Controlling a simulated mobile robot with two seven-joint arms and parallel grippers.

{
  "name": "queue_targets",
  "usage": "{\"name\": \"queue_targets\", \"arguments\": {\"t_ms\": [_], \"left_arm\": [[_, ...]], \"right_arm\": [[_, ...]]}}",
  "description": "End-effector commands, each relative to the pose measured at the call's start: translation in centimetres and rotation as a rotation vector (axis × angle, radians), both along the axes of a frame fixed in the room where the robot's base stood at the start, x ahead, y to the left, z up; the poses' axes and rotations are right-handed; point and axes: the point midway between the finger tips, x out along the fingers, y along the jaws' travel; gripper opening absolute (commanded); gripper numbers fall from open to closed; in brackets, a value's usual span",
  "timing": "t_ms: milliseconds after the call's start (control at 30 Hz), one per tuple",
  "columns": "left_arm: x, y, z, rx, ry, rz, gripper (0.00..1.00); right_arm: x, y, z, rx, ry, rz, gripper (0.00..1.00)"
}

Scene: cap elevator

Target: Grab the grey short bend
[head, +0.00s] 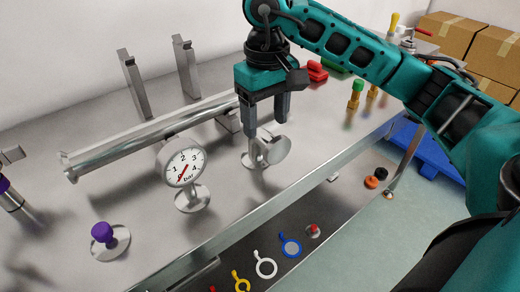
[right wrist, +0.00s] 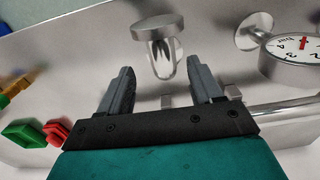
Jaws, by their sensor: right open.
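The grey short bend (head: 277,150) stands on the metal bench, a small shiny piece with a round flange facing forward. My right gripper (head: 265,125) points down over it, open, with its fingertips close to the bend's top. In the right wrist view the bend (right wrist: 157,28) shows ahead of the two spread fingers (right wrist: 161,70), roughly centred between them. I cannot tell whether a finger touches it. My left gripper is not in view.
A pressure gauge (head: 184,166) stands just left of the bend. A long metal pipe (head: 150,140) lies behind, with upright brackets (head: 135,85). A purple-knobbed piece (head: 104,234) is at front left. A lower shelf holds coloured rings (head: 265,267). Red and green parts (head: 317,70) lie farther back.

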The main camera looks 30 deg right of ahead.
Motion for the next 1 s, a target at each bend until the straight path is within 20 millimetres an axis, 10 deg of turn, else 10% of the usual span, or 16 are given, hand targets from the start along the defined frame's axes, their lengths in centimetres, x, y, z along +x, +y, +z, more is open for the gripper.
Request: {"name": "queue_targets", "arguments": {"t_ms": [600, 1000], "left_arm": [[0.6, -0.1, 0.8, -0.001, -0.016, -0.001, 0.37], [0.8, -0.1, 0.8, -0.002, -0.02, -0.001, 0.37]], "right_arm": [[0.8, 0.4, -6.4, 0.0, 0.0, 0.0, 0.65], [0.9, 0.4, -6.6, 0.0, -0.002, 0.0, 0.51]]}}
